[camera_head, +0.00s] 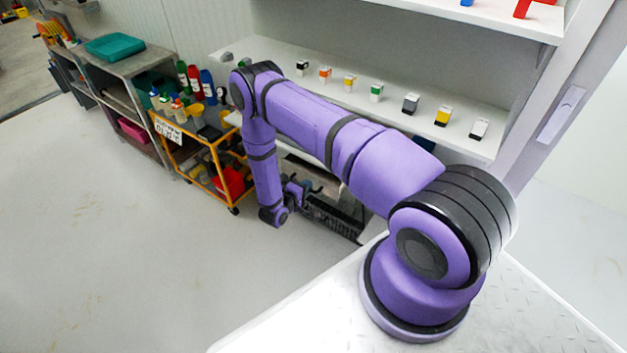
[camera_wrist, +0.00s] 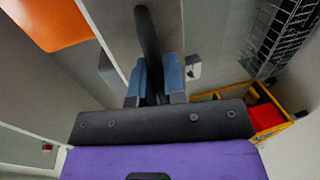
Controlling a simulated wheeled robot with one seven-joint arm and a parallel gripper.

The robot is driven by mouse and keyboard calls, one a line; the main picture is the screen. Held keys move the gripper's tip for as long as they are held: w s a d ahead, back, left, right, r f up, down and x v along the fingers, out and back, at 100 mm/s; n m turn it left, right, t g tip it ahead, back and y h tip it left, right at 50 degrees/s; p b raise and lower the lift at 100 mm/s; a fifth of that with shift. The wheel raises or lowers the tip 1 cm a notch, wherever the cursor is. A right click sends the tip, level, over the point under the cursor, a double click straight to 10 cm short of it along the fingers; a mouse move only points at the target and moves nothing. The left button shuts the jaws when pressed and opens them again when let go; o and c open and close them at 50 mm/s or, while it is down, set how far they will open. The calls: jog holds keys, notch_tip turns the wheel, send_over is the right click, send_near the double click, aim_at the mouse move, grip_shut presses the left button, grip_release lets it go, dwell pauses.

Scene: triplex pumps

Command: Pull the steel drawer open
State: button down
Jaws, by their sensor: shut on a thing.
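In the wrist view my gripper (camera_wrist: 156,82) has its two blue-grey fingers closed on a dark bar-shaped handle (camera_wrist: 148,38), which runs upward between them. A grey steel surface with a pale edge (camera_wrist: 98,32), which looks like the drawer, lies just left of the handle. I cannot tell how far the drawer stands open. In the head view my gripper (camera_head: 294,190) is low in front of the shelving, and my arm hides most of the drawer area.
An orange cart (camera_head: 207,160) with bottles and a red bin stands to the left. A white shelf (camera_head: 455,133) with small boxes is above. Floor at left is clear.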

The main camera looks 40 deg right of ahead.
jog(key=f+v, duration=0.2)
jog(key=v, duration=0.7)
jog(key=shift+a, duration=0.25)
jog(key=c, duration=1.2)
grip_release()
jog(key=v, duration=1)
jog(key=shift+a, duration=0.4)
jog(key=shift+s+r, duration=0.1)
jog(key=shift+s, duration=0.05)
jog(key=shift+r, duration=0.1)
